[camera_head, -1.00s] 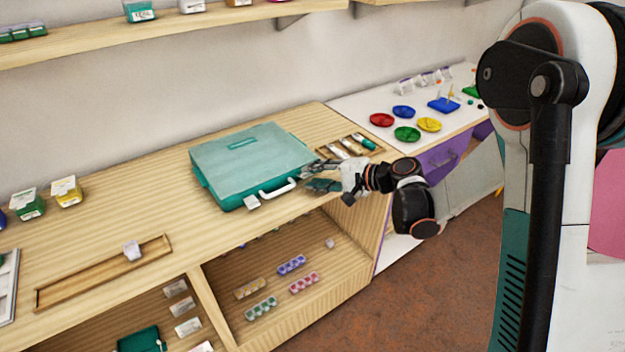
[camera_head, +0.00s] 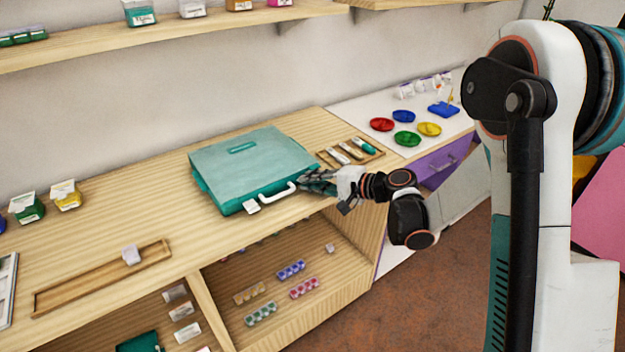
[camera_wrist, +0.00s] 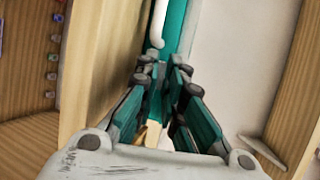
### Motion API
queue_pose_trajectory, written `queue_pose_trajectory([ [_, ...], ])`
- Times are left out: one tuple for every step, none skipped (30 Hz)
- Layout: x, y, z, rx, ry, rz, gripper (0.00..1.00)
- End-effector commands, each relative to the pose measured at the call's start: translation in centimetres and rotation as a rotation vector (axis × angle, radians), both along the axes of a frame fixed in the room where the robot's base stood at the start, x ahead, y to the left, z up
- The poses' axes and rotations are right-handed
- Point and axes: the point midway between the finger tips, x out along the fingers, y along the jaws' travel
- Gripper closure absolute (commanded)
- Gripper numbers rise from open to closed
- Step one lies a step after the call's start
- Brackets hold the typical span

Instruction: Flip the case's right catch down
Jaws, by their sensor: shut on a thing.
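The teal case (camera_head: 250,155) lies shut on the wooden counter, its white handle (camera_head: 278,193) facing the front edge. Its white left catch (camera_head: 252,206) shows left of the handle. My gripper (camera_head: 303,179) is at the right end of the case's front side. In the wrist view my gripper's fingers (camera_wrist: 165,72) are close together at the case's teal front (camera_wrist: 177,28), just short of the white handle (camera_wrist: 157,32). They are shut on the right catch, which the fingers hide, so its angle cannot be told.
A wooden tray (camera_head: 381,153) with several tools lies close behind my gripper. Coloured dishes (camera_head: 406,138) stand on the white table to the right. An open shelf (camera_head: 290,318) with bead strips is below the counter.

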Motion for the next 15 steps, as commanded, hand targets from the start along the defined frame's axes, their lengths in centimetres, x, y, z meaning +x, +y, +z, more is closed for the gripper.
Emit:
queue_pose_trajectory([
  [-0.04, -0.05, -0.17, 0.013, -0.016, -0.002, 1.00],
  [-0.06, -0.07, -0.22, 0.019, -0.026, -0.001, 1.00],
  [-0.07, -0.08, -0.24, 0.026, -0.036, -0.001, 1.00],
  [-0.09, -0.10, -0.26, 0.030, -0.041, -0.001, 1.00],
  [-0.12, -0.11, -0.27, 0.031, -0.045, -0.001, 1.00],
  [-0.14, -0.11, -0.27, 0.033, -0.047, -0.001, 1.00],
  [-0.15, -0.11, -0.26, 0.032, -0.048, -0.002, 1.00],
  [-0.15, -0.11, -0.25, 0.032, -0.048, -0.001, 1.00],
  [-0.15, -0.11, -0.25, 0.032, -0.048, -0.002, 1.00],
  [-0.15, -0.11, -0.25, 0.032, -0.048, -0.002, 1.00],
  [-0.15, -0.11, -0.25, 0.032, -0.048, -0.002, 1.00],
  [-0.14, -0.12, -0.26, 0.031, -0.047, -0.002, 1.00],
  [-0.14, -0.12, -0.26, 0.031, -0.047, -0.002, 1.00],
  [-0.14, -0.12, -0.26, 0.031, -0.047, -0.002, 0.84],
  [-0.14, -0.12, -0.25, 0.031, -0.047, -0.002, 0.75],
])
